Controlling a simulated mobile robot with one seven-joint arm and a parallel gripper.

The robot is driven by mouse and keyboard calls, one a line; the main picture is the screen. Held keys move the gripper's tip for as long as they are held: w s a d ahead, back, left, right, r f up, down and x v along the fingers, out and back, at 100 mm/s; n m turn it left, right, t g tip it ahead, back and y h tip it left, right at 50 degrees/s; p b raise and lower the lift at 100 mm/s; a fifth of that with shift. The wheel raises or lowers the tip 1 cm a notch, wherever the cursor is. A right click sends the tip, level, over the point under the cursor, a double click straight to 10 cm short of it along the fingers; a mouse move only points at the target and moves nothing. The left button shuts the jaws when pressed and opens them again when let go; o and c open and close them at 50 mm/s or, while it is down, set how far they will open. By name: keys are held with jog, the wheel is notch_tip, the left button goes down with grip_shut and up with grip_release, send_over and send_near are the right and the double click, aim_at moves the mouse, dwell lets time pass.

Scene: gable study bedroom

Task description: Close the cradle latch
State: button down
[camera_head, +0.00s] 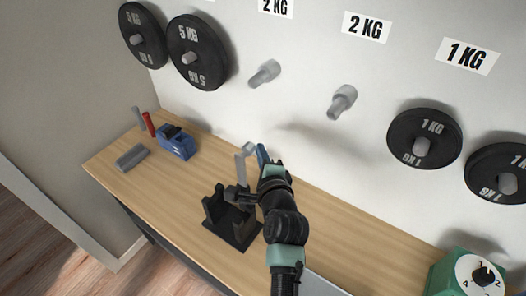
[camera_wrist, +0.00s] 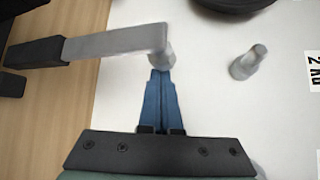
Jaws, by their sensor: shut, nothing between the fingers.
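The black cradle (camera_head: 231,232) stands on the wooden bench with two upright sides. Its grey latch bar (camera_head: 241,168) stands up from the cradle, with a bent end at the top, so the latch is open. In the wrist view the grey latch bar (camera_wrist: 110,43) runs from its black base (camera_wrist: 36,52) to the bent end. My gripper (camera_head: 261,150) is shut and empty, its blue fingers close beside the bent end. In the wrist view the fingertips (camera_wrist: 160,74) overlap that end; I cannot tell whether they touch. My arm hides part of the cradle's right side.
A blue device (camera_head: 177,143), a grey block (camera_head: 132,157) and a red cylinder (camera_head: 149,124) sit at the bench's left end. A green dial box (camera_head: 464,275) stands at the right. Weight plates (camera_head: 198,52) and bare pegs (camera_head: 342,101) line the wall behind.

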jog(key=shift+s+a+t+b, duration=0.15)
jog(key=shift+s+t+b, duration=0.15)
jog(key=shift+b, duration=0.3)
